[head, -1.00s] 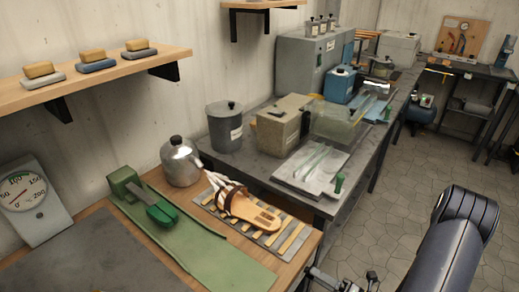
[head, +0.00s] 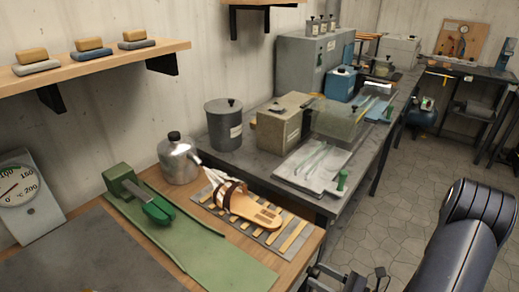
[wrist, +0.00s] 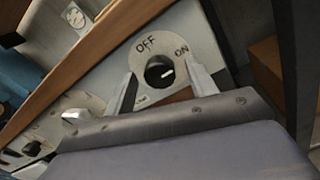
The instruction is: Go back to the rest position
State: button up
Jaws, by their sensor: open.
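My gripper (head: 350,280) shows at the bottom edge of the head view, just off the table's front right corner, partly cut off. In the wrist view its two pale fingers (wrist: 161,72) stand apart. A black knob on a grey OFF/ON plate (wrist: 145,42) appears between them in the picture. I cannot tell how far the plate is from the fingers or whether they touch it. The knob's white mark points right, toward ON. No object is seen held in the gripper.
A wooden table holds a sandal (head: 243,205) on a slatted rack, a green tool (head: 140,195), a metal can (head: 179,160) and a dial gauge (head: 22,198). A grey bench behind carries a pot (head: 223,125) and boxes.

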jog(key=shift+n+b, duration=0.8)
jog(key=shift+n, duration=1.5)
jog(key=shift+r, duration=0.1)
